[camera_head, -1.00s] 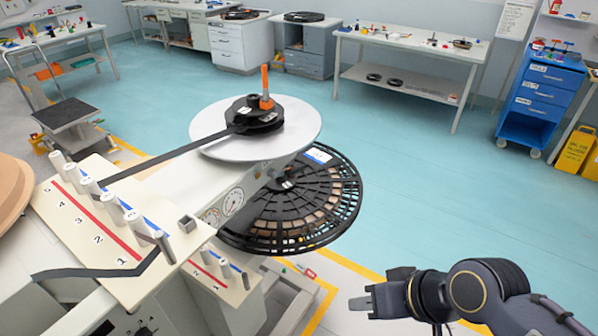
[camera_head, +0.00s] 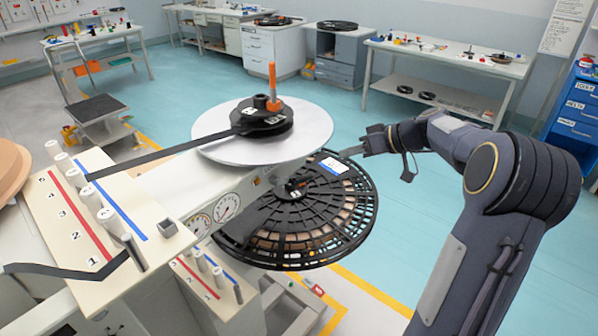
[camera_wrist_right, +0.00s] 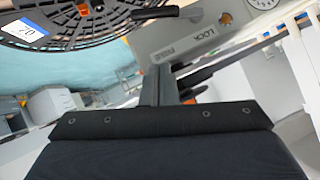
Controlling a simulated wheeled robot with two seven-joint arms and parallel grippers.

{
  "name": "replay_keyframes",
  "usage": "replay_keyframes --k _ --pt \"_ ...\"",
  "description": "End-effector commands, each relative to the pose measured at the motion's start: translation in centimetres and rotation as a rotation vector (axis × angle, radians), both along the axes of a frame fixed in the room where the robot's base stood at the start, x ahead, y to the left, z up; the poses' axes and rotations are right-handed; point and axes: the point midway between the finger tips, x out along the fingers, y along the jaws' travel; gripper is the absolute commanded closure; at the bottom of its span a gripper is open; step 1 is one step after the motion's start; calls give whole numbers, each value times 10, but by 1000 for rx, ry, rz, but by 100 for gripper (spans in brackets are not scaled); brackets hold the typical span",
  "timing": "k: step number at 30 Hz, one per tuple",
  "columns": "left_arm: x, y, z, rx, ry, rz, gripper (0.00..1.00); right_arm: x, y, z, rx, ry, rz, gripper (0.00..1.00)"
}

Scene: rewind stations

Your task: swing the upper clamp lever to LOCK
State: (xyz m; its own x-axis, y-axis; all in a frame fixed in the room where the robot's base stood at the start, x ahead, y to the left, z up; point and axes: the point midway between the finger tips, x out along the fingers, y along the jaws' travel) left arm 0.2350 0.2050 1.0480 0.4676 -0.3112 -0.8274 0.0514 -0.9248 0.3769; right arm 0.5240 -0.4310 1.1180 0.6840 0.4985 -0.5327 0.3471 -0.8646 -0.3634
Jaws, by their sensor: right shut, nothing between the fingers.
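A black lever handle (camera_wrist_right: 155,13) shows at the top of the right wrist view, beside a grey panel with a LOCK label (camera_wrist_right: 205,33). It looks like a clamp lever, but I cannot tell whether it is the upper one or its exact setting. In the head view, an orange upright handle (camera_head: 272,88) stands on the black hub (camera_head: 262,118) above the silver disc (camera_head: 315,128). My right gripper (camera_head: 350,151) is shut and empty, near the right rim of the black slatted reel (camera_head: 345,205). Its fingers (camera_wrist_right: 155,85) show apart from the lever. My left gripper is not in view.
A dark strip (camera_head: 165,153) runs from the hub to the numbered roller panel (camera_head: 75,215). Two gauges (camera_head: 227,207) are on the machine front. Benches and a blue drawer cart (camera_head: 578,115) stand farther back. Open floor lies beyond the reel.

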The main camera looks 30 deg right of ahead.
Motion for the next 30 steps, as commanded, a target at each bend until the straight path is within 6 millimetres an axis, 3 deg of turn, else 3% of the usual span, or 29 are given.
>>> replay_keyframes --k 5,17,30 --pt "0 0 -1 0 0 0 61 7 -11 -4 -14 -27 4 100" --pt "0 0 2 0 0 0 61 12 -6 -7 -11 -24 6 100" --pt "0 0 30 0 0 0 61 71 38 -50 -10 -21 8 100"
